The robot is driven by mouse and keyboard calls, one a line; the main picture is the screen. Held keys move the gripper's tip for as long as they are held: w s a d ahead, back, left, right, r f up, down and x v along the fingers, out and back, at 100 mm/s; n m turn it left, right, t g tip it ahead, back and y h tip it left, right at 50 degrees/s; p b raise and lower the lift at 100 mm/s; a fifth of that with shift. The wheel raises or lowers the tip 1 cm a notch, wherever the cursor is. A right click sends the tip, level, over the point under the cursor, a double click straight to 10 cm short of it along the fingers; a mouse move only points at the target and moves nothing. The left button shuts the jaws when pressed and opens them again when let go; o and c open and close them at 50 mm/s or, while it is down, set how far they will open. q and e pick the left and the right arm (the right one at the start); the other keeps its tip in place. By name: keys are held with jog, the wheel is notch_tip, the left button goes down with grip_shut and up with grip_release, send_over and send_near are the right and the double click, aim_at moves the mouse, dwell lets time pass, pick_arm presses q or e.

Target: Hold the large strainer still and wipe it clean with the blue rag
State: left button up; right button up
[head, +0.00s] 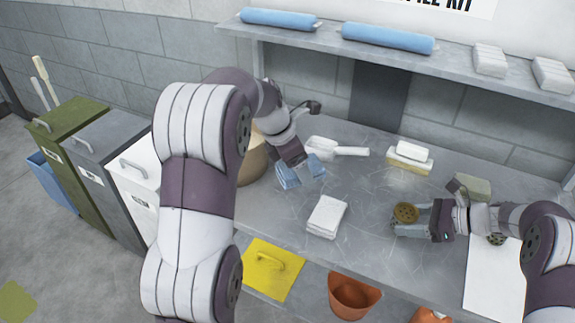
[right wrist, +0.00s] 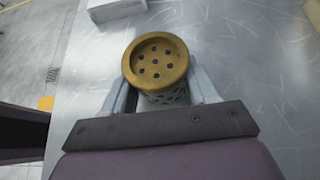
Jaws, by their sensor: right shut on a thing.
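The large strainer (head: 405,212) has a brass-coloured rim and a face with several dark holes. It also shows close up in the right wrist view (right wrist: 157,62), upright between the fingers. My right gripper (head: 412,222) is shut on it, at the right part of the metal bench. The blue rag (head: 288,178) lies on the bench left of the middle. My left gripper (head: 297,164) is right at the rag, pointing down. Its fingertips are hard to make out, so I cannot tell whether they grip the rag.
A folded white cloth (head: 327,216), a white scoop (head: 338,149) and a stacked sponge block (head: 409,157) lie on the bench (head: 365,195). A white sheet (head: 494,283) lies at the right. Bins (head: 105,160) stand left. A shelf (head: 335,48) with blue rolls runs above.

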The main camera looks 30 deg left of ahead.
pick_arm(q)
jog(key=w+d+n, duration=0.2)
jog(key=w+d, duration=0.2)
jog(key=d, duration=0.9)
jog(key=r+n+y, duration=0.1)
jog(key=r+n, duration=0.1)
send_over(403, 203)
jog(key=s, duration=0.2)
jog(key=shift+w+a+f+t, duration=0.1)
jog(key=shift+w+a+t, duration=0.1)
jog(key=shift+a+t, duration=0.25)
jog(key=shift+d+f, duration=0.2)
jog(key=shift+f, duration=2.35)
jog(key=shift+f, duration=0.4)
jog(key=shift+w, duration=0.1)
